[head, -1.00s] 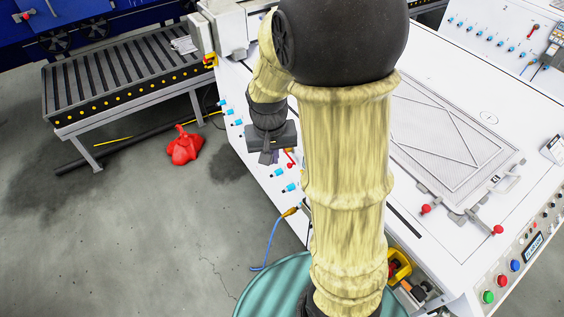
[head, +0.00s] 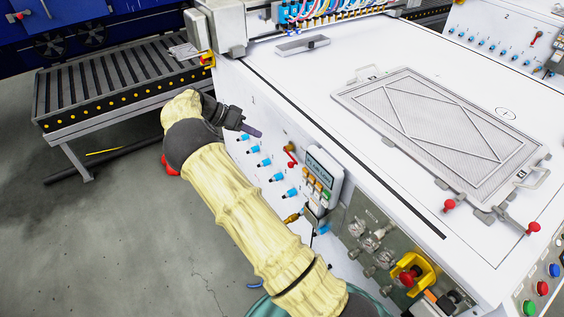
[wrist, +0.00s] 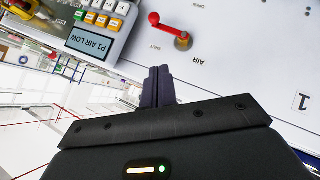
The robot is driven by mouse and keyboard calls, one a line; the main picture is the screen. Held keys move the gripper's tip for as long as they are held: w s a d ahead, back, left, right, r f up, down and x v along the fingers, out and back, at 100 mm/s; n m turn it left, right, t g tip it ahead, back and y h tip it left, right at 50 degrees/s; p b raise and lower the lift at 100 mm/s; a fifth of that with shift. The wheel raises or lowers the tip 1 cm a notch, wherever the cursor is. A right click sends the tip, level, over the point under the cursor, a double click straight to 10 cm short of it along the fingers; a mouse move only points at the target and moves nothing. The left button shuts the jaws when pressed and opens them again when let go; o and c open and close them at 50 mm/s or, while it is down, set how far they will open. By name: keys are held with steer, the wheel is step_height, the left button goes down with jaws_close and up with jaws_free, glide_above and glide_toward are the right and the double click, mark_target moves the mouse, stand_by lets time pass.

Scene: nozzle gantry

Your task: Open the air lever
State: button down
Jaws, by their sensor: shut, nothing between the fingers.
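The air lever is a red handle with a round knob on a brass-coloured pivot, on the machine's white side panel. In the wrist view the lever (wrist: 168,28) is just beyond my fingertips, its knob pointing up and left from the pivot, with "OPEN", "SHUT" and "AIR" printed around it. In the head view the lever (head: 290,155) is right of and a little below my gripper (head: 252,131). In the wrist view my gripper (wrist: 158,72) has its dark fingers together and empty. It appears apart from the lever.
A control box (wrist: 100,25) with coloured buttons and a screen reading "P1 AIR LOW" is beside the lever. Several blue fittings (head: 264,162) line the panel. A yellow-guarded red button (head: 410,276) is lower right. A roller conveyor (head: 125,88) stands at left.

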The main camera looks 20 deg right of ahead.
stand_by(0.3)
glide_toward(295, 162)
steer(key=d+f, duration=0.2)
steer(key=d, duration=0.1)
steer(key=shift+s+d+f, duration=0.3)
steer(key=shift+s+f, duration=0.05)
steer(key=shift+s, duration=0.1)
